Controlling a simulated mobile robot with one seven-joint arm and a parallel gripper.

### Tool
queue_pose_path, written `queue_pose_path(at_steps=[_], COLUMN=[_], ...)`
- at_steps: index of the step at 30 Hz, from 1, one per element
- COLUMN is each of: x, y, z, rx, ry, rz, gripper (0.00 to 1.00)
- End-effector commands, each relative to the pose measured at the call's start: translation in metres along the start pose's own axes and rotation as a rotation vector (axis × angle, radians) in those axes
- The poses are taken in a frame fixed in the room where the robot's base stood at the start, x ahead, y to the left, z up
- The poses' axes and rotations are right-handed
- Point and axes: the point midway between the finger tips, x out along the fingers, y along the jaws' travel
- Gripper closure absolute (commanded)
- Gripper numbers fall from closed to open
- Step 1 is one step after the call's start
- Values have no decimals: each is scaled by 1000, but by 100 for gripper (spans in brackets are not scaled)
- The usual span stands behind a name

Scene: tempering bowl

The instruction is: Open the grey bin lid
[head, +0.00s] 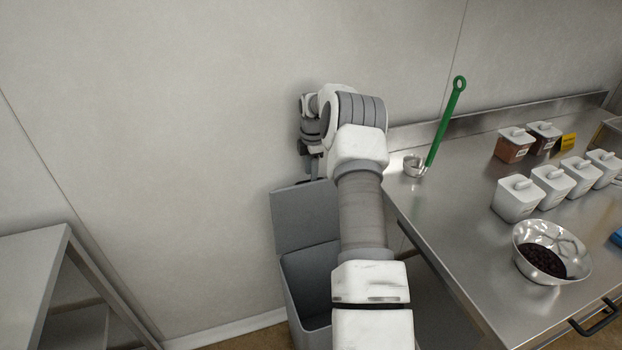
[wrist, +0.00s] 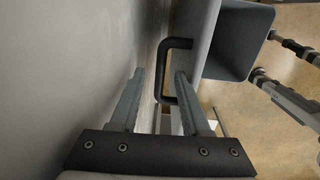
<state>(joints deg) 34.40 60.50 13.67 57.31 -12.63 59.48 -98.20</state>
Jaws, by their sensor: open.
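The grey bin (head: 297,290) stands on the floor beside the steel counter, with its dark inside showing. Its grey lid (head: 303,217) is raised and stands upright near the wall. My gripper (head: 313,172) is at the lid's top edge, small and partly hidden by my arm in the head view. In the wrist view my gripper (wrist: 160,76) is open, with the lid's black handle (wrist: 177,43) reaching between its fingertips. I cannot tell whether either finger touches it. The lid panel (wrist: 197,30) and the bin's open mouth (wrist: 238,42) lie to the right.
The wall (head: 150,130) is close behind the lid and gripper. The steel counter (head: 440,235) at right holds a green-handled ladle (head: 446,120), several lidded containers and a metal bowl (head: 580,262) of dark pieces. A grey shelf (head: 35,255) stands at left, with floor between.

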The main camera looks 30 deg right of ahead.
Motion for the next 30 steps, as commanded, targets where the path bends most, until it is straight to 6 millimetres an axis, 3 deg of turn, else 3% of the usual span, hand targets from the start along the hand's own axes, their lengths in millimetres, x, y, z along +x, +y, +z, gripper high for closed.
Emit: queue_pose_path(at_steps=[1,9,15,21,30], x=[-15,-83,-121,-140,-142], y=[1,1,0,0,0], z=[0,0,0,-1,-1], rx=[0,0,-1,-1,-1], ry=[-1,0,0,1,1], rz=[4,4,1,-1,-2], gripper=[53,53,53,53,53])
